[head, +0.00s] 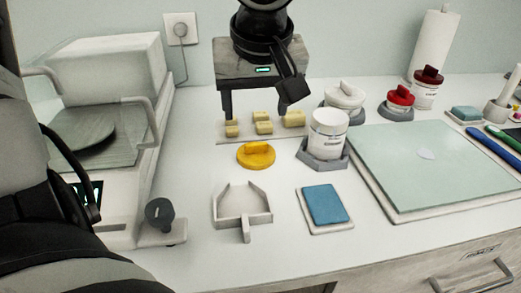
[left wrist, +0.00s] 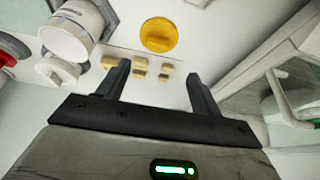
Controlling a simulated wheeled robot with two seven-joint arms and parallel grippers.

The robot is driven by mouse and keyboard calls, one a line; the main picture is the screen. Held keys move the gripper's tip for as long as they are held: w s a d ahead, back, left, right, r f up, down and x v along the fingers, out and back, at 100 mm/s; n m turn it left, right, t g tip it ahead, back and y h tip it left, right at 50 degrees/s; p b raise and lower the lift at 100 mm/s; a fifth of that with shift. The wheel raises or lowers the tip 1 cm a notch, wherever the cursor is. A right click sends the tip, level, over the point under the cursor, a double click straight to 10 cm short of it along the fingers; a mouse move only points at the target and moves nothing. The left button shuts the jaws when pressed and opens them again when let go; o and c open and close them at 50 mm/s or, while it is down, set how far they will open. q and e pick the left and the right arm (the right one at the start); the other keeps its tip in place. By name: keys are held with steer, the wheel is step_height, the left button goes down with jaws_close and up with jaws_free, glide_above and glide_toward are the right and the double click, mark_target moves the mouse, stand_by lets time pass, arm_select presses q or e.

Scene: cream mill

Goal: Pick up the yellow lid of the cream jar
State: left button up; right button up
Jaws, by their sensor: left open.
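The yellow lid (head: 256,156), a round disc with a raised grip bar, lies flat on the white counter. It also shows in the left wrist view (left wrist: 159,35), beyond the fingertips. The white cream jar (head: 328,134) stands upright without a lid in a grey holder, right of the yellow lid. My left gripper (head: 255,108) is open and empty, behind the lid and near the small yellow blocks. In the left wrist view its fingers (left wrist: 158,73) point towards the blocks and the lid. My right gripper is not in view.
Several yellow blocks (head: 263,127) sit on a thin tray behind the lid. A grey-white bracket (head: 243,206) and a blue pad (head: 325,203) lie in front. A white lid (head: 344,96) stands behind the jar. A machine (head: 106,100) is at left, a pale board (head: 450,160) at right.

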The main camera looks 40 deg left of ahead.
mark_target(256, 144)
arm_select(q)
steer(key=x, duration=0.5)
steer(key=b+x, duration=0.1)
steer(key=x, duration=0.4)
steer(key=shift+w+d+f, duration=0.2)
steer(key=c, duration=1.1)
